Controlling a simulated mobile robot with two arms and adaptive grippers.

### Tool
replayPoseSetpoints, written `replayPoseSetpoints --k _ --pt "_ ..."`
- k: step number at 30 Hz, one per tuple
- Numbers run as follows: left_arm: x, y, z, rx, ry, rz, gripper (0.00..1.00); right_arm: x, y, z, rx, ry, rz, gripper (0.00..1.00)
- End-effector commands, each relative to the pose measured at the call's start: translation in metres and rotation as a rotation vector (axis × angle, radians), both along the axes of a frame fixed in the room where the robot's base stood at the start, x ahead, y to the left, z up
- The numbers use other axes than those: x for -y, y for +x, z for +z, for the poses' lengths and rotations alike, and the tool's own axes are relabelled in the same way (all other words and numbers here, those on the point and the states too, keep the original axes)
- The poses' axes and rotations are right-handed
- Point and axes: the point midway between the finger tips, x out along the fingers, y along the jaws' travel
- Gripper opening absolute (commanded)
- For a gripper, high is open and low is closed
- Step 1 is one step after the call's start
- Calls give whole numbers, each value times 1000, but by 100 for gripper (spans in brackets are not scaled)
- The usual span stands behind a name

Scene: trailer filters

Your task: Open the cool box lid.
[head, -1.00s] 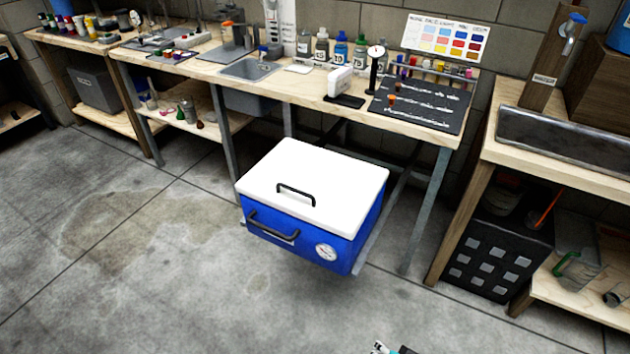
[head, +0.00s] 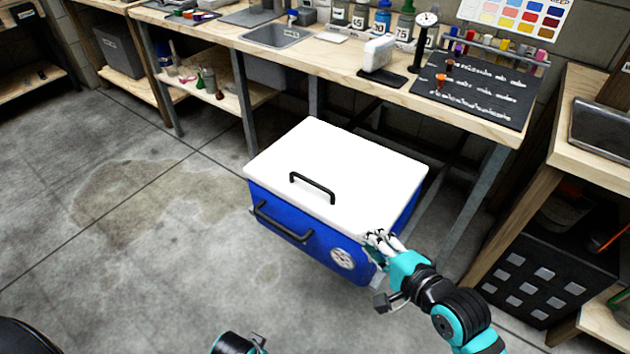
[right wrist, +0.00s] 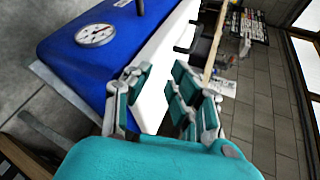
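The cool box (head: 285,225) is blue with a round dial on its front and stands on the floor before the long bench. Its white lid (head: 345,180) is down on the box, with a black handle (head: 312,188) on top. My right gripper (head: 379,240) is at the lid's front right corner. In the right wrist view the right gripper (right wrist: 158,88) has its fingers apart, with the white lid's edge (right wrist: 160,75) showing between and beyond them. I cannot tell whether they touch it. Only part of my left wrist shows at the bottom edge in the head view; its fingers are out of frame.
A long wooden bench (head: 300,50) with bottles and a dark mat (head: 475,90) stands behind the box. A black crate (head: 540,285) is under the right-hand bench. The floor to the left of the box is clear.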

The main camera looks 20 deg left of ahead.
Motion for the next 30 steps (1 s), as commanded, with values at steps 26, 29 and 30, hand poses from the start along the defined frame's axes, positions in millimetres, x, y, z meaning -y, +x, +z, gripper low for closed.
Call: replayPoseSetpoints --k 26,29,30 --pt "1 7 9 18 -2 2 40 -89 62 24 -180 389 -22 21" --pt "1 9 26 27 -3 4 40 -106 75 19 -180 388 -22 21" --pt "1 9 33 30 -2 4 40 -112 81 17 -180 387 -21 21"
